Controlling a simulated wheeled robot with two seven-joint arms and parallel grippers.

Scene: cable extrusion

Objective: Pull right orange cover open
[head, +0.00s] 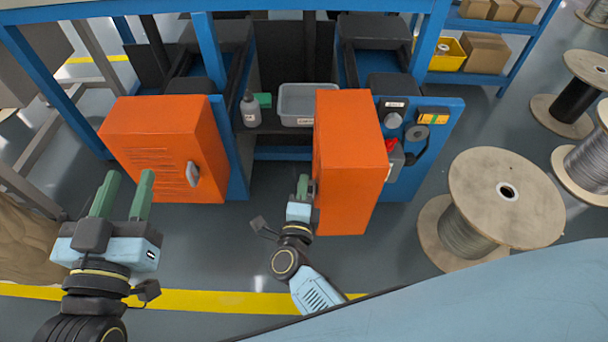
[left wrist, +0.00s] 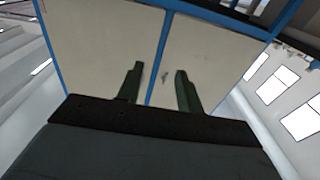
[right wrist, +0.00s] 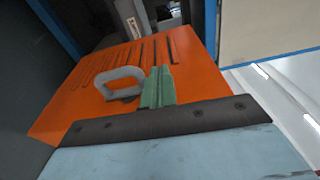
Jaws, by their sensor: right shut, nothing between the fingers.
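The right orange cover (head: 350,150) stands right of centre in the head view, with a broad plain side towards me. My right gripper (head: 303,187) is low at its left side, with its fingers shut and empty. In the right wrist view the cover's slotted orange face (right wrist: 80,105) fills the middle, and its grey loop handle (right wrist: 121,82) is just left of the closed green fingers (right wrist: 157,86). Whether the fingers touch the handle is unclear. My left gripper (head: 128,182) is open and empty, in front of the left orange cover (head: 150,140).
A blue control panel (head: 425,145) with a red switch adjoins the right cover. A grey bin (head: 305,103) and a bottle (head: 250,109) stand on the shelf between the covers. A large cable spool (head: 500,205) stands at right. The floor between the grippers is clear.

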